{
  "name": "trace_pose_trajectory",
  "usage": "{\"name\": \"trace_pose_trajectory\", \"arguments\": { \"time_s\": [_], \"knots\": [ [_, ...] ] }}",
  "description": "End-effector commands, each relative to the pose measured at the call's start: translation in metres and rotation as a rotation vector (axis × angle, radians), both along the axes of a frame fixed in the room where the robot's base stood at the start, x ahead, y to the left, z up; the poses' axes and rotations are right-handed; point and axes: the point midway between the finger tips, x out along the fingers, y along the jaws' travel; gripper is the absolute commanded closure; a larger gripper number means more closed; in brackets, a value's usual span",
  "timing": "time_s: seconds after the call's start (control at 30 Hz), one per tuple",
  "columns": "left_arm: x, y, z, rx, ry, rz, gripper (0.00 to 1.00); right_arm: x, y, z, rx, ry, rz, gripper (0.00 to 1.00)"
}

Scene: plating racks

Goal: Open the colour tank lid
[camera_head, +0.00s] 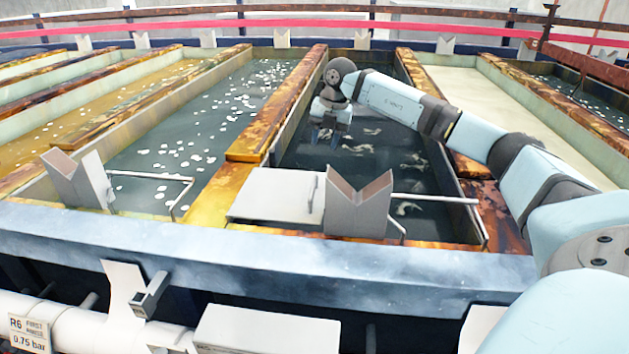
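A pale flat panel that looks like the lid (272,192) lies level at the front of the dark tank (420,175), beside a V-notched metal bracket. A thin upright handle (312,193) shows at its right end. My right gripper (325,138) hangs over the dark liquid behind the panel, pointing down. Its two fingers look apart with nothing between them, and it is clear of the panel and handle. My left gripper is not in view.
V-notched brackets (360,203) stand along the blue front rail (250,255). Rusty dividers (275,105) separate the tanks. A thin white rod (435,198) runs right of the near bracket. Pipes and a pressure label (30,332) sit below the rail.

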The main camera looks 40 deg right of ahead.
Motion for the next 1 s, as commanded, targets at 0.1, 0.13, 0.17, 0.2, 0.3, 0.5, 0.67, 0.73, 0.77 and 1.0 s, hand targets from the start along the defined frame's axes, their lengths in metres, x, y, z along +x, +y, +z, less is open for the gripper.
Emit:
{"name": "trace_pose_trajectory", "arguments": {
  "time_s": [0.1,0.13,0.17,0.2,0.3,0.5,0.67,0.73,0.77,1.0],
  "knots": [
    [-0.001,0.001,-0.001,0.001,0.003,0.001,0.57,0.002,0.002,-0.014,0.000,0.004,0.000,0.60],
    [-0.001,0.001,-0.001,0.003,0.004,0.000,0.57,0.003,0.003,-0.019,0.000,0.003,0.000,0.60],
    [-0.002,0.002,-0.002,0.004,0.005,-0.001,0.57,0.003,0.004,-0.024,0.000,0.004,0.000,0.60],
    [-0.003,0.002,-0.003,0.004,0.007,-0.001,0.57,0.004,0.005,-0.033,0.000,0.005,0.002,0.60],
    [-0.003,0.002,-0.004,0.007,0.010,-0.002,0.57,0.008,0.007,-0.054,0.000,0.004,0.002,0.60],
    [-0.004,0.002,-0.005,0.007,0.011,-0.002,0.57,0.014,0.013,-0.095,0.001,0.003,0.003,0.60],
    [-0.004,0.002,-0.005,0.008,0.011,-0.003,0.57,0.018,0.016,-0.118,0.002,0.002,0.003,0.60],
    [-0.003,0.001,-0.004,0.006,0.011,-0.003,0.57,0.019,0.016,-0.125,0.002,0.002,0.002,0.60],
    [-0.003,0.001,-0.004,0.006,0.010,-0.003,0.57,0.020,0.017,-0.127,0.002,0.000,0.001,0.60],
    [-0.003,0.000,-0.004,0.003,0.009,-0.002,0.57,0.020,0.017,-0.132,0.001,0.000,0.002,0.60]
  ]
}}
